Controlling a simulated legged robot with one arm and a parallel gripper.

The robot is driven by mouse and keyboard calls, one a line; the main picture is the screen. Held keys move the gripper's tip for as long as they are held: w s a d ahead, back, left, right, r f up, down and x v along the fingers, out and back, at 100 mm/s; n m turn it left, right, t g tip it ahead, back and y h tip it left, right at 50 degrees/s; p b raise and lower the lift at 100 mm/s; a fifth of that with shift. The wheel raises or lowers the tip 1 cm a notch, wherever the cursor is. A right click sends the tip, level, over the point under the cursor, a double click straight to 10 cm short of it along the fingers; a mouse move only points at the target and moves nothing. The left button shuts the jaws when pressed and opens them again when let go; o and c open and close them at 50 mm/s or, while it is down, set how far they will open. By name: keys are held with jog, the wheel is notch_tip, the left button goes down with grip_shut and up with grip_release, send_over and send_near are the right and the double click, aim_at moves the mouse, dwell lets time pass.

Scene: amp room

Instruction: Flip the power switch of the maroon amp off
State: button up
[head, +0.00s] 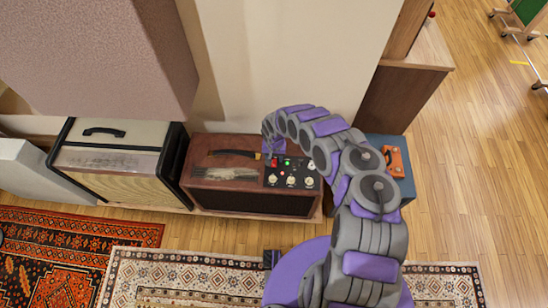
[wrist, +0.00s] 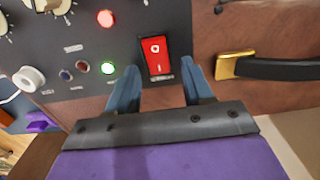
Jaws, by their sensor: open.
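The maroon amp (head: 220,188) stands against the wall in the head view, with a dark control panel (head: 292,183) on the right of its top. In the wrist view its red power switch (wrist: 155,57) shows "O" and "I" marks. Which side is pressed in is not clear. A red lamp (wrist: 105,18) and a green lamp (wrist: 108,68) glow on the panel. My gripper (wrist: 158,80) is open and empty, its two blue fingers on either side of the switch in the picture. Whether they touch the panel cannot be told. In the head view my gripper (head: 272,150) is over the panel's far left corner.
The amp's black handle (wrist: 275,68) with a brass end is right of my fingers in the wrist view. A cream amp (head: 110,158) stands left of the maroon one. A blue-grey box with an orange item (head: 397,162) is at right. Wooden floor (head: 470,180) is open further right.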

grip_shut()
dwell(0.5)
jog(key=shift+b, duration=0.3)
jog(key=shift+s+d+f+t, duration=0.1)
jog(key=shift+t, duration=0.2)
jog(key=t+b, duration=0.1)
jog(key=b, duration=0.2)
jog(key=shift+t, duration=0.3)
jog(key=shift+r+t+b, duration=0.25)
jog(key=shift+t+b, duration=0.05)
jog(key=shift+b, duration=0.35)
jog(key=shift+s+a+r, duration=0.1)
jog(key=shift+s+a, duration=0.05)
jog(key=shift+a, duration=0.05)
